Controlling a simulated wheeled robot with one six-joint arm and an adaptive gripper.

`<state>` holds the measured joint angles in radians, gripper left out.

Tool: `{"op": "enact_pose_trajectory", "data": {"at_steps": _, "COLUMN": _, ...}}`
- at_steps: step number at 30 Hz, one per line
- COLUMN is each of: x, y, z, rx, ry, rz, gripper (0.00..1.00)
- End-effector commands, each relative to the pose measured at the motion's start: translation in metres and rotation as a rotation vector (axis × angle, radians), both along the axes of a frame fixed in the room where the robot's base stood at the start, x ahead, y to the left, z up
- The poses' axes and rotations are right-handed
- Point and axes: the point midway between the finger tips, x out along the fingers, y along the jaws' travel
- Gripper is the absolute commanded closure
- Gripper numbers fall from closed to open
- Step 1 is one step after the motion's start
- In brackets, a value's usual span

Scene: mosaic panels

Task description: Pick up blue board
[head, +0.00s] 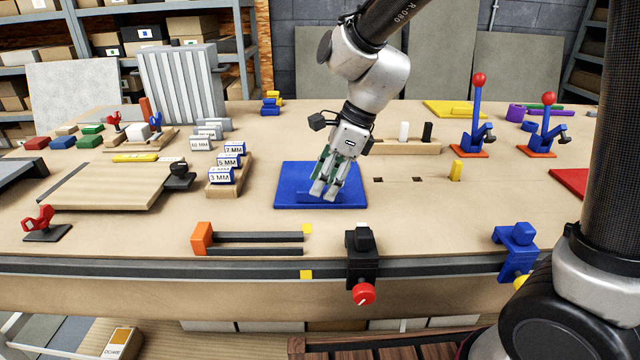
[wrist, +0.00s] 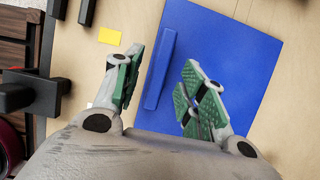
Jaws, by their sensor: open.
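The blue board (head: 292,188) is a flat square panel lying on the workbench in the middle of the head view. It fills much of the wrist view (wrist: 235,60), where a raised blue handle bar (wrist: 160,70) runs along it near one edge. My gripper (head: 326,190) points down over the board in the head view. In the wrist view its two green-padded fingers (wrist: 160,88) are apart, with the handle bar between them. The fingers do not appear to touch the bar. How high the fingertips are above the board is hard to tell.
A wooden block with 3 MM, 5 MM and 7 MM labels (head: 222,188) stands left of the board. An orange-ended rail fixture (head: 202,239) and a black clamp (head: 362,250) are at the front edge. A wooden rack (head: 400,148) stands behind right.

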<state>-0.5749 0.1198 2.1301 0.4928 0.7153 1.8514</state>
Motion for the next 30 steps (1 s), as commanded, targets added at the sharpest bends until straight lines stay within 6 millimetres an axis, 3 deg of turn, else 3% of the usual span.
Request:
{"op": "enact_pose_trajectory", "data": {"at_steps": 5, "x": 0.000, "y": 0.006, "z": -0.017, "rx": -0.001, "ry": 0.001, "rz": 0.000, "gripper": 0.59}}
{"op": "enact_pose_trajectory", "data": {"at_steps": 23, "x": 0.000, "y": 0.007, "z": -0.021, "rx": 0.000, "ry": 0.000, "rz": 0.001, "gripper": 0.59}}
{"op": "enact_pose_trajectory", "data": {"at_steps": 30, "x": 0.000, "y": 0.007, "z": -0.021, "rx": -0.001, "ry": 0.001, "rz": 0.001, "gripper": 1.00}}
